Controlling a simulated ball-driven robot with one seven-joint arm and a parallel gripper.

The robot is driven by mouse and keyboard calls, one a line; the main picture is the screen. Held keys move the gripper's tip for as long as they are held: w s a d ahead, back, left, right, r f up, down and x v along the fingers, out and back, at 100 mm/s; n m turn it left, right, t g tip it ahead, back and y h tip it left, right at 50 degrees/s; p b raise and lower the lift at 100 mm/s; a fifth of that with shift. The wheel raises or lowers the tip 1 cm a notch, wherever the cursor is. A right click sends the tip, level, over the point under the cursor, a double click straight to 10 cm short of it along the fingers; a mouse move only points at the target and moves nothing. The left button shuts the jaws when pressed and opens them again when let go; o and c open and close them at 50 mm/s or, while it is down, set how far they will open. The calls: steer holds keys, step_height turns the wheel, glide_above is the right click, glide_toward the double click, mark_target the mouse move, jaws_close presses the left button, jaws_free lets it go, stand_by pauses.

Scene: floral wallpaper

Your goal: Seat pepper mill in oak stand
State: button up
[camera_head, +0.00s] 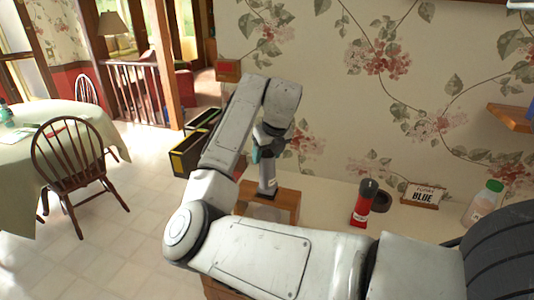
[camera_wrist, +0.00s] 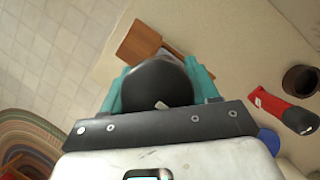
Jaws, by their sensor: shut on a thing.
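My gripper (camera_wrist: 160,88) has teal fingers and is shut on the pepper mill, whose round black top (camera_wrist: 155,80) fills the space between them in the wrist view. In the head view the mill's grey body (camera_head: 267,178) with a pale label hangs roughly upright below the gripper (camera_head: 262,152). The oak stand (camera_head: 288,200) is a brown wooden piece at the counter's left end, and the mill's lower end overlaps it. I cannot tell whether they touch. In the wrist view part of the stand (camera_wrist: 137,44) shows beyond the mill, which hides the rest.
A red bottle with a dark cap (camera_head: 361,205) stands right of the stand. A green-capped bottle (camera_head: 482,203) stands far right. My arm covers the counter's front.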

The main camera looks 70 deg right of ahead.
steer(key=shift+f+b, duration=0.5)
steer(key=shift+f, duration=0.7)
stand_by(0.5)
steer(key=o, duration=1.4)
steer(key=b+v, duration=0.2)
steer(key=v, duration=0.8)
steer(key=shift+s+a+r, duration=0.1)
steer(key=shift+r, duration=0.25)
